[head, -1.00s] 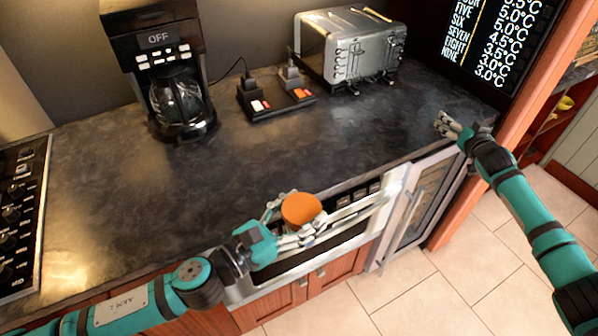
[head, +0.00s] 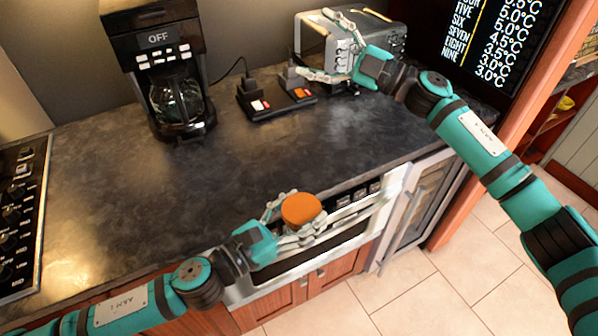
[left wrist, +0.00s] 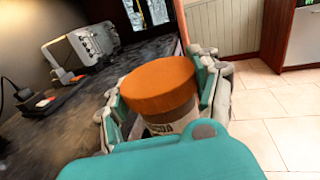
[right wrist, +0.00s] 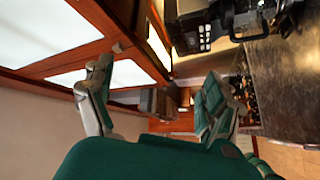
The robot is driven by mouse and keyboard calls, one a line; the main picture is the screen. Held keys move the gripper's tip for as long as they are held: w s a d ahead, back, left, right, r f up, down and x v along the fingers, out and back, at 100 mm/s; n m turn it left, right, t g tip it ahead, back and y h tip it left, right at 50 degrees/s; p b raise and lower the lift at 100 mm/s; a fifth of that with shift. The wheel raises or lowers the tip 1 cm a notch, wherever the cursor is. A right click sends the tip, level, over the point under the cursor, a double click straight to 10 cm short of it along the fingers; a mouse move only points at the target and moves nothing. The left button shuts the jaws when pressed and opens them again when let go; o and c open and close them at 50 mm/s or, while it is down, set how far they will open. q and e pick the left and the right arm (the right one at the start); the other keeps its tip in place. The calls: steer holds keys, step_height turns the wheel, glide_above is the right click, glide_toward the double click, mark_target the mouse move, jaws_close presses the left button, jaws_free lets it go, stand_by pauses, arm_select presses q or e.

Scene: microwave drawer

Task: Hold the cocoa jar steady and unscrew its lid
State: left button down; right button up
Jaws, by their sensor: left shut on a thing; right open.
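The cocoa jar has an orange lid (head: 302,209), seen from above in the head view. My left gripper (head: 290,222) is shut around the jar and holds it near the counter's front edge, by the microwave drawer. In the left wrist view the lid (left wrist: 158,86) is on the jar (left wrist: 172,119), and part of a label shows below it between the fingers. My right gripper (head: 318,45) is open and empty, raised in front of the toaster, well apart from the jar. In the right wrist view its fingers (right wrist: 155,105) are spread with nothing between them.
A coffee maker (head: 155,50) stands at the back left. A toaster (head: 385,45) and a black power strip (head: 262,103) are at the back. The microwave drawer front (head: 385,208) lies below the counter (head: 160,190), whose middle is clear.

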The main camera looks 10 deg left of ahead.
steer(key=s+a+n+g+h, duration=0.2)
steer(key=s+a+n+g, duration=0.65)
steer(key=s, duration=0.25)
steer(key=n+t+h, duration=0.2)
steer(key=n+h, duration=1.1)
steer(key=h, duration=0.4)
glide_above(300, 208)
steer(key=f, duration=0.8)
steer(key=a+f, duration=0.1)
steer(key=f, duration=0.3)
steer(key=shift+s, duration=0.15)
steer(key=shift+d+f+h, duration=0.15)
steer(key=shift+d+h, duration=0.15)
steer(key=shift+d, duration=0.05)
steer(key=shift+d+f+t, duration=0.1)
steer(key=shift+f+t, duration=0.15)
steer(key=shift+f, duration=3.6)
